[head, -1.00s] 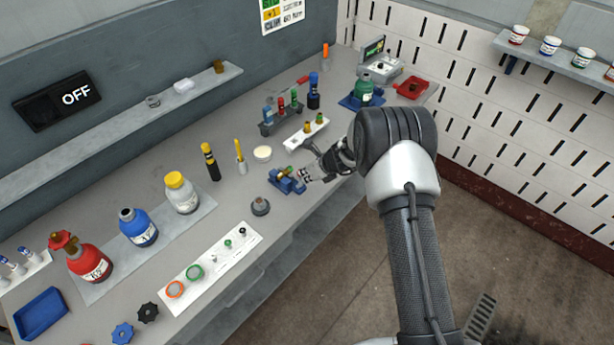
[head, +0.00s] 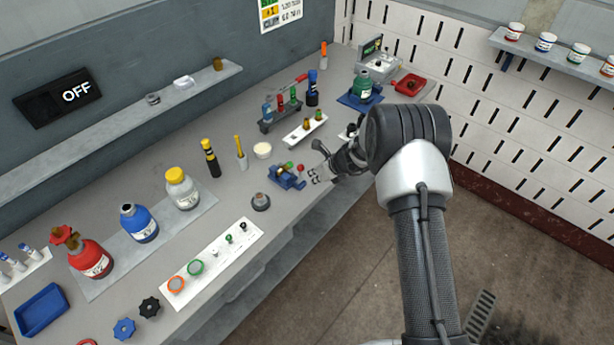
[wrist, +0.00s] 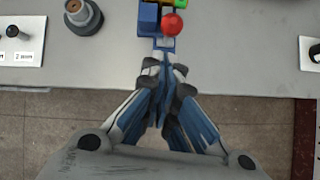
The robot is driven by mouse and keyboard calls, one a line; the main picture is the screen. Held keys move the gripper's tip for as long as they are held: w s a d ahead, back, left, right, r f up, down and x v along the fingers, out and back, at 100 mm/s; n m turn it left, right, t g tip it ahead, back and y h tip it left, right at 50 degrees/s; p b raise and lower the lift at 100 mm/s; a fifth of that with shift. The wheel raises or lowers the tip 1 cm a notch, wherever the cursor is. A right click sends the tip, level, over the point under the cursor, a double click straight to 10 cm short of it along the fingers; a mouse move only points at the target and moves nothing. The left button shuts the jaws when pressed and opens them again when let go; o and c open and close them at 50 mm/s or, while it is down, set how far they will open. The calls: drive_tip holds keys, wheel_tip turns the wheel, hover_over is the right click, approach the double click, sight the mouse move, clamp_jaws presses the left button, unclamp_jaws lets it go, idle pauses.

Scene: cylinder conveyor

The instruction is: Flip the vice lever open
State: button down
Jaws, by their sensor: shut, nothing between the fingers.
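The blue vice (head: 283,178) stands near the front edge of the bench, with a green piece (head: 289,166) at its top. Its lever ends in a red ball knob (head: 300,168). In the wrist view, the vice (wrist: 148,20) is at the top centre, with the red knob (wrist: 173,24) over its near end. My gripper (head: 316,174) is shut and empty, just right of the vice. In the wrist view, my fingertips (wrist: 164,62) are together just below the knob, apart from it. The lever's shaft is hidden under the knob.
A grey round socket (head: 261,201) stands left of the vice, and a white dish (head: 262,151) behind it. A white strip with small cylinders (head: 305,130) lies beyond my gripper. The bench's front edge runs under my fingers, with open floor in front.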

wheel_tip(320, 180, up, 10)
drive_tip(key=s+d+p, duration=0.1)
drive_tip(key=s, duration=0.1)
drive_tip(key=shift+d+p, duration=0.3)
drive_tip(key=shift+d, duration=0.1)
drive_tip(key=shift+f, duration=0.1)
drive_tip(key=s+d+r+n+b, duration=0.3)
drive_tip(key=s+r+n+b, duration=0.5)
drive_tip(key=s+r+n, duration=0.75)
drive_tip(key=s+d+f+n+h+b, duration=0.1)
drive_tip(key=s+d+f+n+b, duration=0.1)
drive_tip(key=s, duration=0.6)
drive_tip(key=s+d+f+n+h+b, duration=0.2)
drive_tip(key=s+d+n, duration=0.3)
drive_tip(key=s, duration=0.4)
drive_tip(key=s+d+f+n+h+b, duration=0.2)
drive_tip(key=s+d+n+b, duration=0.1)
drive_tip(key=s, duration=0.6)
drive_tip(key=shift+d+n+b, duration=0.35)
drive_tip(key=shift+d+n, duration=0.1)
drive_tip(key=shift+n, duration=0.5)
